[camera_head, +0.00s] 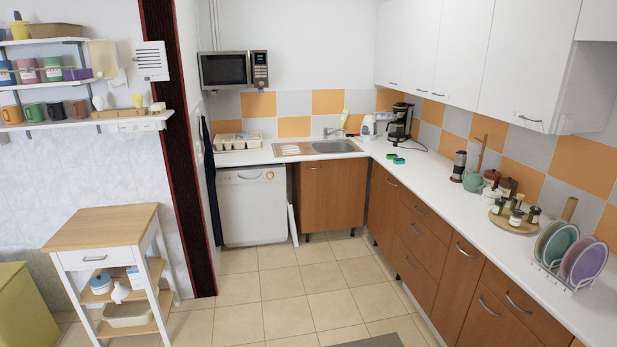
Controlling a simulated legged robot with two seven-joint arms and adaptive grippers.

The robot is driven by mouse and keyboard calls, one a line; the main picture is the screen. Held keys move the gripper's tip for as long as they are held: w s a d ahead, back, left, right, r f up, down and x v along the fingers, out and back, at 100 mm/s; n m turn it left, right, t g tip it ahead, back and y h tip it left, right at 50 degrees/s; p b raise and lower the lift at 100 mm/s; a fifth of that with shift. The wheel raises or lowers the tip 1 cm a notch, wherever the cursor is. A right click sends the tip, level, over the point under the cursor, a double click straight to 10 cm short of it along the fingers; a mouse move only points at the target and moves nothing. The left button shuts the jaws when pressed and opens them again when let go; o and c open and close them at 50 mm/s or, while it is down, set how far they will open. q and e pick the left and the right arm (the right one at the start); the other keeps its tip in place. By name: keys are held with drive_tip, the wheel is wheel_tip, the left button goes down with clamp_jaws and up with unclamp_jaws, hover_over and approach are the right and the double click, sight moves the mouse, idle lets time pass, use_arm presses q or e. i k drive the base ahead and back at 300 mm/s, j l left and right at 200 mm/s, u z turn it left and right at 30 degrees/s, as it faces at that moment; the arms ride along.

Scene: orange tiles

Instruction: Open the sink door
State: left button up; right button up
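The sink (333,147) is set in the white counter at the back, with a tap at its rear edge. Under it is a brown wooden cabinet door (330,198), which looks closed. A small handle (314,167) shows near its top left. Neither of my grippers is in view.
A white dishwasher (253,206) stands left of the sink cabinet, with a thin white panel (292,225) between them. Brown drawers and cabinets (421,240) run along the right. A wooden-topped trolley (105,228) stands at the left. The tiled floor (290,285) in the middle is clear.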

sight(333, 191)
drive_tip(key=i, duration=4.55)
